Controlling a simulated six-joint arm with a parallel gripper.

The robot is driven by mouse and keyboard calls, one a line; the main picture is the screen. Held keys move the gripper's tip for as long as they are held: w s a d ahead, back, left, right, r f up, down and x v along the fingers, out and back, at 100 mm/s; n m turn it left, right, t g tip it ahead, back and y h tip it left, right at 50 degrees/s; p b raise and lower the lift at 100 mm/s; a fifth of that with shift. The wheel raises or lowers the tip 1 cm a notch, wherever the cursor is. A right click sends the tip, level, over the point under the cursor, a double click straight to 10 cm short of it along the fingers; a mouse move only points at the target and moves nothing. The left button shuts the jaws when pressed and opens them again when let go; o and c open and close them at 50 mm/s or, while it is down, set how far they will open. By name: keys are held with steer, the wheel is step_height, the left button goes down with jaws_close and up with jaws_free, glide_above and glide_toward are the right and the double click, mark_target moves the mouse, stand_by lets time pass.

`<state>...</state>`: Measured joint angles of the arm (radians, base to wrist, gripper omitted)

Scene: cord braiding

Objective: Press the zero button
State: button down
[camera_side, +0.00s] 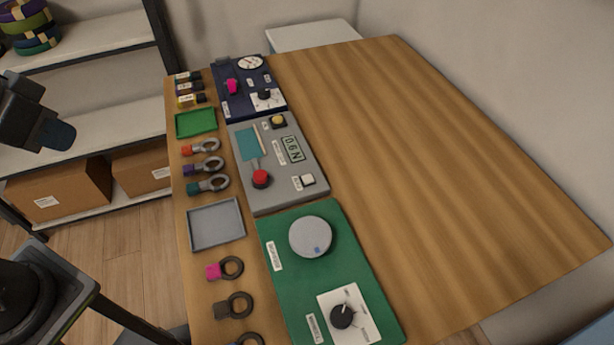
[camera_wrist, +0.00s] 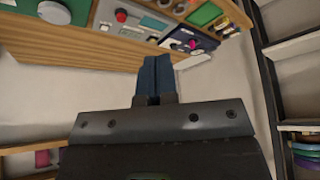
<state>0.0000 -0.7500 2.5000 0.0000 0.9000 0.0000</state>
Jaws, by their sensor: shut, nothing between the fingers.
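A grey panel (camera_side: 292,193) lies on the wooden table, left of its middle. It carries a small white square button (camera_side: 307,180) beside a tiny label, and a yellow button (camera_side: 278,121) in a dark housing at its far end. The lettering is too small to read surely, so I cannot confirm which is the zero button. The panel also has a red knob (camera_side: 261,177) and a green display (camera_side: 292,149). My gripper (camera_wrist: 154,62) is shut and empty in the wrist view. In the side view its dark end (camera_side: 60,136) is off the table's left side, well apart from the panel.
A dark blue panel (camera_side: 226,101) and a green panel (camera_side: 283,215) flank the grey one. Ring-handled tools, a green tray (camera_side: 196,122) and a grey tray (camera_side: 240,234) line the table's left edge. The table's right side (camera_side: 440,160) is clear. Shelves (camera_side: 120,88) stand behind my gripper.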

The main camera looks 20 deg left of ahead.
stand_by(0.5)
steer(key=w+d+m+y, duration=0.1)
steer(key=w+m+y, duration=0.1)
steer(key=w+m, duration=0.65)
steer(key=m+t+h, duration=0.3)
steer(key=m+t, duration=0.1)
steer(key=m, duration=1.5)
glide_above(305, 178)
step_height(305, 178, down, 16)
steer(key=shift+y, duration=0.3)
steer(key=shift+f, duration=4.35)
